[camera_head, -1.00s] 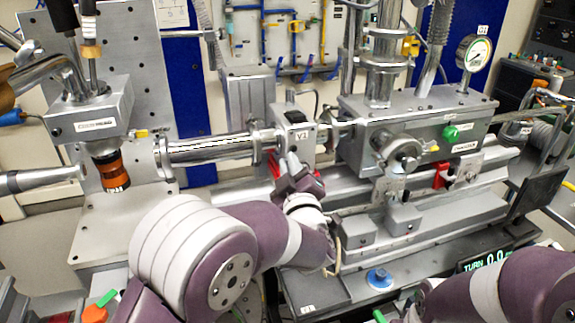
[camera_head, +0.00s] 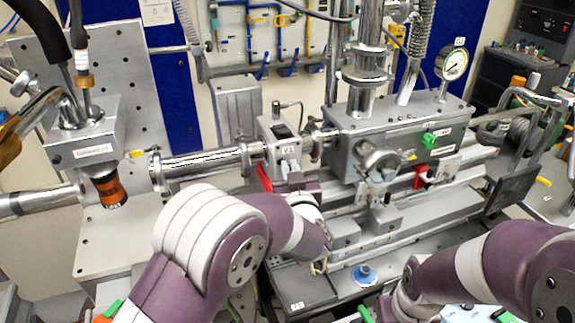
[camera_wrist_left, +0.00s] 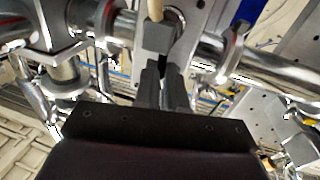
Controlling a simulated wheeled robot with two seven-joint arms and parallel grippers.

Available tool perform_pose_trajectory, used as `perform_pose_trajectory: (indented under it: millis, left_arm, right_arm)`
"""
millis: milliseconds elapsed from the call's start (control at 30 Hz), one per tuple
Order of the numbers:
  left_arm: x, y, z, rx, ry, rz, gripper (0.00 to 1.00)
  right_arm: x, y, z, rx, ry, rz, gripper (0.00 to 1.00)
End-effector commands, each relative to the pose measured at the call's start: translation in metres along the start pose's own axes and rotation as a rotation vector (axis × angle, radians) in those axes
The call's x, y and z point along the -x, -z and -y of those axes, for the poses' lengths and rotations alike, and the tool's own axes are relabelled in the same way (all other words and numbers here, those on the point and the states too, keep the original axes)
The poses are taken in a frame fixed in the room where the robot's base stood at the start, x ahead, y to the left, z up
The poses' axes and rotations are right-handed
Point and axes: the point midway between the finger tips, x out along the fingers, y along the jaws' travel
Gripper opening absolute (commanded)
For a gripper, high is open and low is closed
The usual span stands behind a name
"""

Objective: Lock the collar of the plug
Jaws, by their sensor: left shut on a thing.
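My left gripper (camera_head: 291,178) is at the lower front of the grey box (camera_head: 284,146) marked V3. In the left wrist view its two grey fingers (camera_wrist_left: 165,88) point away from the camera and are close together. A grey block (camera_wrist_left: 157,38) with a beige rod or cable (camera_wrist_left: 155,10) shows at the fingertips. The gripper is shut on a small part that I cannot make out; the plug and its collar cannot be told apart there.
A steel tube (camera_head: 205,163) runs left from the box. A red part (camera_head: 264,177) is close left of the gripper. A larger grey chamber (camera_head: 385,140) stands to the right above a rail. A blue knob (camera_head: 364,274) sits on the dark bench in front.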

Motion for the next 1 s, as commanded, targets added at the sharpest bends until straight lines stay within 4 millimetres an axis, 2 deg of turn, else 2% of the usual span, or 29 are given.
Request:
perform_pose_trajectory:
  millis: [567, 600, 667, 1000]
  left_arm:
    - [-0.0003, -0.0007, -0.0016, -0.033, 0.000, 0.008, 0.00]
    - [-0.0003, -0.0007, -0.0016, -0.033, 0.000, 0.008, 0.13]
    - [-0.0003, -0.0007, -0.0016, -0.033, 0.000, 0.008, 0.33]
    - [0.0033, -0.0009, -0.0018, -0.032, -0.001, 0.007, 0.35]
  right_arm:
    - [0.0042, 0.0005, 0.0000, 0.000, 0.000, 0.000, 0.43]
    - [0.0042, 0.0005, 0.0000, 0.000, 0.000, 0.000, 0.43]
    - [0.0042, 0.0005, 0.0000, 0.000, 0.000, 0.000, 0.43]
    - [0.0022, 0.0002, 0.0000, 0.000, 0.000, 0.000, 0.43]
